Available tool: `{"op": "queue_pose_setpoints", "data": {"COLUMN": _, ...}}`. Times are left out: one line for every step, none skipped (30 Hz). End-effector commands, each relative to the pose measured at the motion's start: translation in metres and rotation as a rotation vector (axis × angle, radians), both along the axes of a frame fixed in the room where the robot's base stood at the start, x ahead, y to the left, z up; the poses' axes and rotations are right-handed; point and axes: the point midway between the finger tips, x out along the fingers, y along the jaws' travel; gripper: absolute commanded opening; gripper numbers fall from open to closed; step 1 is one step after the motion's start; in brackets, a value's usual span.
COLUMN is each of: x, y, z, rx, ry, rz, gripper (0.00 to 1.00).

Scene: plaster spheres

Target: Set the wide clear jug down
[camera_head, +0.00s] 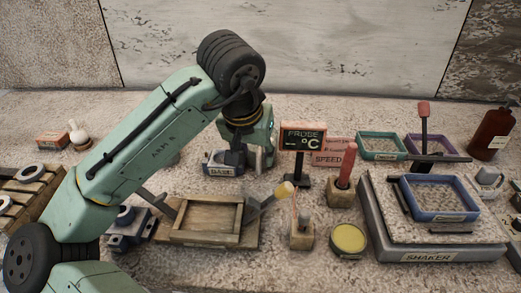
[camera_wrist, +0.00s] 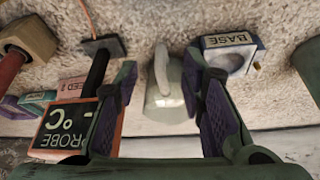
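The clear jug (camera_wrist: 166,92), pale and see-through with a handle on its upper side in the picture, shows between the two fingers of my gripper (camera_wrist: 165,85) in the wrist view. The fingers are spread apart. Bare surface shows between the left finger and the jug, and the right finger overlaps the jug's right edge; I cannot tell whether they touch. In the head view my gripper (camera_head: 250,158) points down behind the wooden tray, next to the BASE block. I cannot make out the jug there.
The BASE block (camera_head: 222,170) and the probe display (camera_head: 303,138) stand close on either side of my gripper. The wooden tray (camera_head: 208,240) lies in front. The shaker (camera_head: 435,254) with a blue tray (camera_head: 472,216) is at right. The stone surface behind is mostly clear.

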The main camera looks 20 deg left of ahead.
Motion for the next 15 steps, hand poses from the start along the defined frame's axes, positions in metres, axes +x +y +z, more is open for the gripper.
{"op": "queue_pose_setpoints", "data": {"x": 0.001, "y": 0.000, "z": -0.002, "rx": 0.000, "ry": 0.000, "rz": 0.000, "gripper": 0.37}}
{"op": "queue_pose_setpoints", "data": {"x": 0.002, "y": 0.001, "z": -0.004, "rx": 0.001, "ry": 0.000, "rz": 0.001, "gripper": 0.37}}
{"op": "queue_pose_setpoints", "data": {"x": 0.005, "y": 0.001, "z": -0.006, "rx": 0.001, "ry": -0.001, "rz": 0.001, "gripper": 0.37}}
{"op": "queue_pose_setpoints", "data": {"x": 0.007, "y": 0.002, "z": -0.009, "rx": 0.000, "ry": 0.001, "rz": 0.002, "gripper": 0.37}}
{"op": "queue_pose_setpoints", "data": {"x": 0.009, "y": 0.002, "z": -0.012, "rx": 0.000, "ry": 0.001, "rz": 0.002, "gripper": 0.37}}
{"op": "queue_pose_setpoints", "data": {"x": 0.013, "y": 0.003, "z": -0.017, "rx": 0.000, "ry": 0.002, "rz": 0.002, "gripper": 0.37}}
{"op": "queue_pose_setpoints", "data": {"x": 0.016, "y": 0.003, "z": -0.020, "rx": 0.001, "ry": 0.001, "rz": 0.002, "gripper": 0.37}}
{"op": "queue_pose_setpoints", "data": {"x": 0.018, "y": 0.004, "z": -0.024, "rx": 0.000, "ry": 0.001, "rz": 0.001, "gripper": 0.37}}
{"op": "queue_pose_setpoints", "data": {"x": 0.021, "y": 0.004, "z": -0.031, "rx": 0.000, "ry": 0.001, "rz": 0.000, "gripper": 0.37}}
{"op": "queue_pose_setpoints", "data": {"x": 0.023, "y": 0.004, "z": -0.035, "rx": 0.001, "ry": 0.000, "rz": 0.001, "gripper": 0.37}}
{"op": "queue_pose_setpoints", "data": {"x": 0.024, "y": 0.004, "z": -0.038, "rx": 0.001, "ry": 0.000, "rz": 0.000, "gripper": 0.37}}
{"op": "queue_pose_setpoints", "data": {"x": 0.025, "y": 0.004, "z": -0.042, "rx": 0.000, "ry": -0.001, "rz": 0.000, "gripper": 0.37}}
{"op": "queue_pose_setpoints", "data": {"x": 0.026, "y": 0.004, "z": -0.044, "rx": 0.000, "ry": -0.002, "rz": 0.001, "gripper": 0.37}}
{"op": "queue_pose_setpoints", "data": {"x": 0.027, "y": 0.004, "z": -0.046, "rx": 0.000, "ry": -0.002, "rz": 0.000, "gripper": 0.37}}
{"op": "queue_pose_setpoints", "data": {"x": 0.027, "y": 0.004, "z": -0.047, "rx": 0.000, "ry": -0.002, "rz": 0.000, "gripper": 0.37}}
